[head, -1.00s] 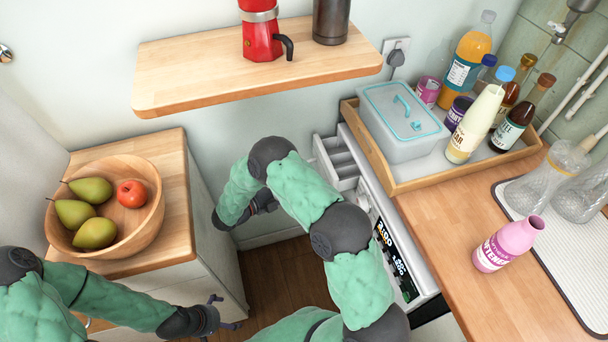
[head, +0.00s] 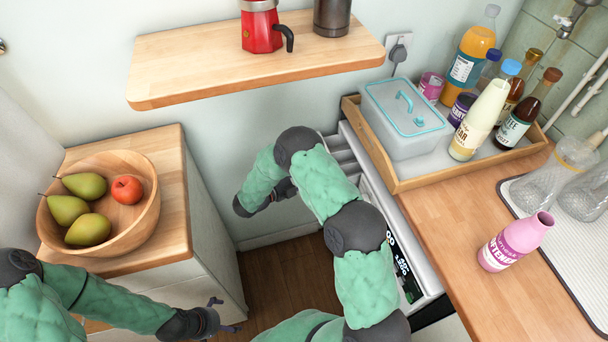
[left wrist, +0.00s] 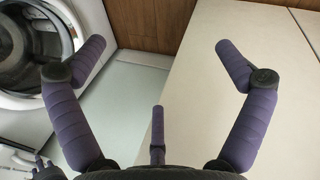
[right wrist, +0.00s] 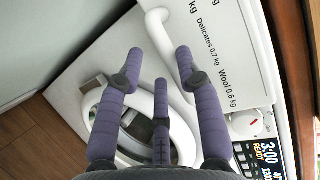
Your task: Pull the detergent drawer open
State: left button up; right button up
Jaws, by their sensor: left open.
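The detergent drawer (head: 341,150) shows in the head view as a pulled-out white tray with compartments on the washing machine, partly hidden by my right arm. In the right wrist view its white front (right wrist: 232,40) carries wash-load text and a curved white handle (right wrist: 160,25). My right gripper (right wrist: 160,56) is at this handle, fingers partly closed, with the bar showing between and behind the fingertips. Whether they press on it I cannot tell. My left gripper (head: 222,316) is open and empty, low beside the cabinet; it also shows in the left wrist view (left wrist: 160,48).
The washing machine's round door shows in the left wrist view (left wrist: 30,50). A worktop (head: 470,230) with a wooden tray (head: 395,185) lies right. A cabinet (head: 215,265) with a fruit bowl (head: 140,225) stands left. A shelf (head: 200,65) hangs above. Floor shows between.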

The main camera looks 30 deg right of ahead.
jog(key=shift+s, duration=0.1)
grip_shut()
jog(key=shift+f, duration=0.1)
jog(key=shift+s+a+f, duration=0.1)
jog(key=shift+s+f, duration=0.15)
jog(key=shift+f, duration=0.05)
dwell(0.6)
grip_release()
jog(key=shift+w+r, duration=0.1)
jog(key=shift+w, duration=0.05)
jog(key=shift+w+r, duration=0.1)
jog(key=shift+r, duration=0.05)
jog(key=v, duration=0.7)
jog(key=shift+a, duration=0.15)
jog(key=shift+o, duration=0.3)
